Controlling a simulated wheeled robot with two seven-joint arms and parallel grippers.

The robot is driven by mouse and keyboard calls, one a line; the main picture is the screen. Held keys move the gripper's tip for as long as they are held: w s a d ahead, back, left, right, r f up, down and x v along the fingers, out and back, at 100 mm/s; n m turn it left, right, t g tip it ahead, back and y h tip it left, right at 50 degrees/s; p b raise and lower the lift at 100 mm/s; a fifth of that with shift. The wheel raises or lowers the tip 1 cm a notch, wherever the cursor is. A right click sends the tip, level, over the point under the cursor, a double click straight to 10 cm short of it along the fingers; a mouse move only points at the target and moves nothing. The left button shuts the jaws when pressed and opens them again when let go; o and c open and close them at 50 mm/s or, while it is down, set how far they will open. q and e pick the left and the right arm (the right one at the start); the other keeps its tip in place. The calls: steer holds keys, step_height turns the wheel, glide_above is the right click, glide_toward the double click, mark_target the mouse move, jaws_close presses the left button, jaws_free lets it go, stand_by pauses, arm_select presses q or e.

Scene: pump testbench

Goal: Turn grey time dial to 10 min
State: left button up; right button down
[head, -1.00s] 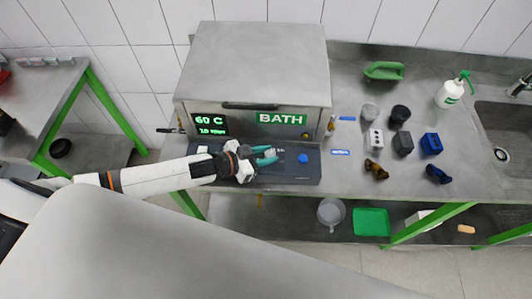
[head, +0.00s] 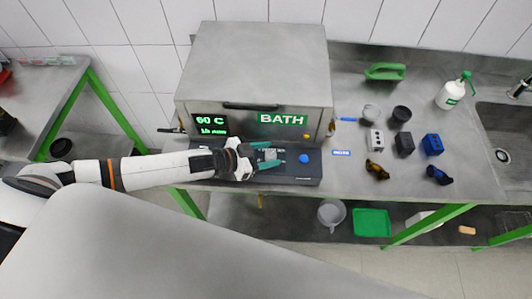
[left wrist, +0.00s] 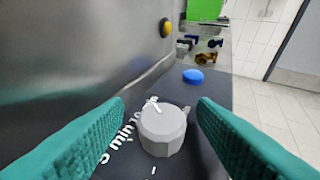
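The grey time dial (left wrist: 163,130) is a faceted knob with a white pointer mark on top, on the dark panel below the bath unit. In the left wrist view it sits between the two teal fingers of my left gripper (left wrist: 162,104), with a visible gap on each side. In the head view the dial (head: 269,155) shows between the spread fingers of my left gripper (head: 276,156). The display (head: 211,125) reads 60 C, with a smaller second line that looks like 10 min but is blurred. My right gripper is not in view.
A blue button (head: 304,158) is right of the dial on the panel. A yellow button (head: 306,136) is on the bath unit (head: 254,65).

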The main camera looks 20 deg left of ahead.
arm_select(q)
steer(key=b+v, duration=0.2)
steer(key=v, duration=0.8)
steer(key=shift+s+a, duration=0.15)
steer(key=shift+s, duration=0.1)
steer(key=shift+s+a+r, duration=0.35)
steer(key=shift+s+a, duration=0.05)
steer(key=shift+a, duration=0.05)
